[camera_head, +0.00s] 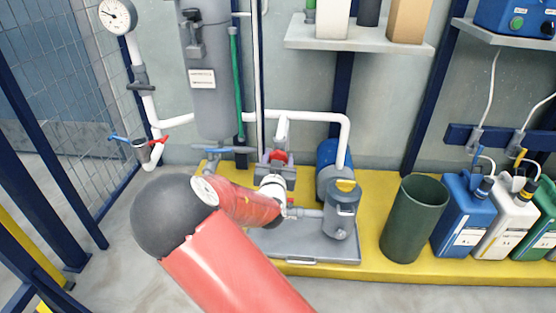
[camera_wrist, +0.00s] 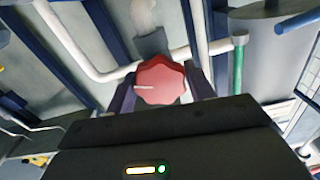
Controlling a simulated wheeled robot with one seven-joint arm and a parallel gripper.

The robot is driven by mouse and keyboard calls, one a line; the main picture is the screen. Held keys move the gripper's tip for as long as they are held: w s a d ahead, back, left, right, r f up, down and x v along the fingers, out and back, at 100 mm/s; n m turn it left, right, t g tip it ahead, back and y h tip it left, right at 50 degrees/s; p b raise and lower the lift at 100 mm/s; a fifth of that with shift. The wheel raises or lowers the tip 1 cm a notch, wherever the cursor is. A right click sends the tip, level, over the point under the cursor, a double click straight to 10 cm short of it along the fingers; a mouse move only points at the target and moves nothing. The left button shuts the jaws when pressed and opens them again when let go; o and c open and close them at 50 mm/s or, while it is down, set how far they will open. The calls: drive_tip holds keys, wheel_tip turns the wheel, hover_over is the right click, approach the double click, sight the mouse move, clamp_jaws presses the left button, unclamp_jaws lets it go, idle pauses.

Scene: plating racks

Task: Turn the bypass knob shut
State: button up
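The bypass knob is a red, lobed knob (camera_wrist: 160,82) with a white pointer line that points left in the wrist view. It also shows as a small red knob (camera_head: 278,155) on the pipework in the head view. My gripper (camera_wrist: 160,80) is at the knob, with one dark finger on either side of it. In the head view my gripper (camera_head: 277,160) is small and partly hidden by its own wrist. I see no clear gap between fingers and knob, but cannot tell whether they press on it.
A grey cylinder (camera_head: 209,90) and a green tube (camera_head: 237,85) stand left of the knob. Blue and red valve levers (camera_head: 140,145) are further left. A pump (camera_head: 340,207), a dark green bin (camera_head: 413,218) and several canisters (camera_head: 464,215) stand right on the yellow platform (camera_head: 320,267).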

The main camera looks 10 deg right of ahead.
drive_tip(key=c, duration=0.5)
drive_tip(key=shift+n, duration=0.3)
drive_tip(key=n+p, duration=0.1)
drive_tip(key=n, duration=0.1)
drive_tip(key=shift+n, duration=0.3)
drive_tip(key=shift+n+p, duration=0.45)
drive_tip(key=shift+n, duration=1.05)
drive_tip(key=o, duration=1)
